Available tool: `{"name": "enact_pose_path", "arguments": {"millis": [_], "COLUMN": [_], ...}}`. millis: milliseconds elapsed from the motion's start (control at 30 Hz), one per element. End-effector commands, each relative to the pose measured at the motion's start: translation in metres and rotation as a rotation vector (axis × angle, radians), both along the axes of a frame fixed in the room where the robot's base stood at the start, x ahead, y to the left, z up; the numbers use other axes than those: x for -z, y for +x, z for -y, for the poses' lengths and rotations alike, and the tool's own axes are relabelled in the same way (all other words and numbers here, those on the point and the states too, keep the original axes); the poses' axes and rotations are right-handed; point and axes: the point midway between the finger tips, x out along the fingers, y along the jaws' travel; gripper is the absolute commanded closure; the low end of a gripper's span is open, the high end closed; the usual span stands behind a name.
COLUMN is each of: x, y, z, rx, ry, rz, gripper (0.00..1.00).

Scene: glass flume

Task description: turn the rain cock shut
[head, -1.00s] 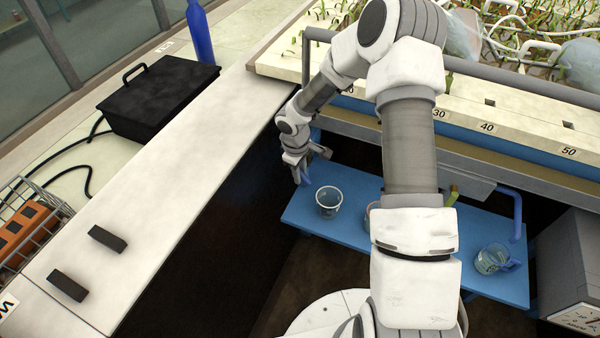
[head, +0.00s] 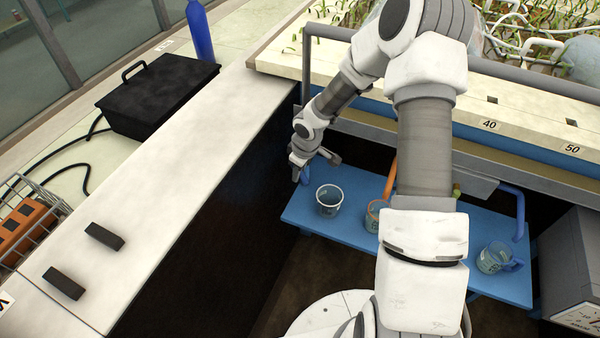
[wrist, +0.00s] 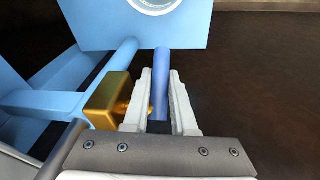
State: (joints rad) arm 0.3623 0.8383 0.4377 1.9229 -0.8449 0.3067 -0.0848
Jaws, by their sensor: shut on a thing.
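The rain cock shows in the wrist view as a brass block (wrist: 108,100) with a short brass stem running toward my fingers. My gripper (wrist: 160,95) is shut on this bar. In the head view my gripper (head: 300,168) is low at the left end of the blue shelf, beside the flume's corner. The cock itself is mostly hidden there by my wrist.
A clear cup (head: 329,200) stands on the blue shelf (head: 345,232) just right of my gripper. A second cup (head: 376,215) sits under an orange pipe (head: 390,180). A jug (head: 495,258) stands under a blue pipe (head: 519,210). The white counter (head: 190,160) bounds the left side.

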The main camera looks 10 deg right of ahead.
Motion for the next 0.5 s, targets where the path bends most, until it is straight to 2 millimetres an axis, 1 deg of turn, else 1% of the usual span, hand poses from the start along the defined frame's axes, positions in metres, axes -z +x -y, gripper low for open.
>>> {"name": "enact_pose_path", "arguments": {"millis": [200, 500], "x": [0.0023, 0.0033], "y": [0.0018, 0.0051], "z": [-0.0015, -0.0068], "rx": [0.006, 0.006], "ry": [0.154, 0.338], "rz": [0.109, 0.243], "gripper": [1.0, 1.0]}}
